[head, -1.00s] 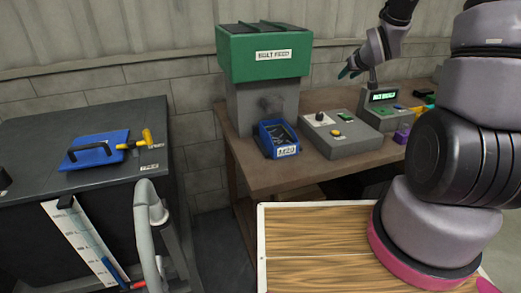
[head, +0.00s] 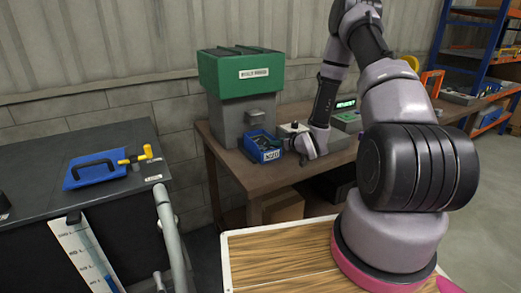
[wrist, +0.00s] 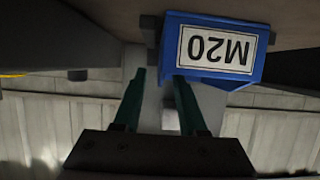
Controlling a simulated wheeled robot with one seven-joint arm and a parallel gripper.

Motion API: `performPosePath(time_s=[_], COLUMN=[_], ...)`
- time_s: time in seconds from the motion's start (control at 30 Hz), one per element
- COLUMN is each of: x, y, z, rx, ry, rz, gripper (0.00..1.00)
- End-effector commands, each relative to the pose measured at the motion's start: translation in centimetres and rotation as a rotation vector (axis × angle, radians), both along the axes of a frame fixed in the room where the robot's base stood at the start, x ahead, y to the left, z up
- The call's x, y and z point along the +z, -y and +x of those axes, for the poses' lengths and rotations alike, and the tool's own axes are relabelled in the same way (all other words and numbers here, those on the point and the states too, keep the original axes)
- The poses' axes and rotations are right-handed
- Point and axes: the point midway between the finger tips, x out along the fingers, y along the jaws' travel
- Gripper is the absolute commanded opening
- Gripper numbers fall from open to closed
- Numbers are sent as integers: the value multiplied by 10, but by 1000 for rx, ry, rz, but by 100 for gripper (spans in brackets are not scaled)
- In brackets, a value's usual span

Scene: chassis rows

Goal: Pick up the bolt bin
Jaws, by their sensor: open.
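The bolt bin (head: 265,152) is a small blue open bin with dark contents and a white M20 label. It stands on the brown bench, below the green-topped dispenser. In the wrist view the bin (wrist: 215,75) appears upside down at the top, label facing me. My gripper (wrist: 160,73) is open and empty, its two green fingers spread. One fingertip appears close to the bin's lower label edge; I cannot tell whether it touches. In the head view my gripper (head: 294,149) is just right of the bin, its fingers barely visible.
The grey dispenser with a green top (head: 241,80) rises behind the bin. A dark cabinet (head: 100,145) at left carries a blue plate with a handle (head: 95,172). Orange-and-blue shelving (head: 490,50) stands at far right.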

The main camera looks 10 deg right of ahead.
Motion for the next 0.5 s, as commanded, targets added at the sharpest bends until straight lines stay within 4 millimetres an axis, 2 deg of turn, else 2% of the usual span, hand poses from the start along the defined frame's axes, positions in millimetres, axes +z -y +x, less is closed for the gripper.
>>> performPosePath(time_s=[0.23, 0.5], x=[-8, -23], y=[-7, -19], z=[18, 51], rx=[0, 0], ry=[0, 0], rz=[0, -1], gripper=[41, 41])
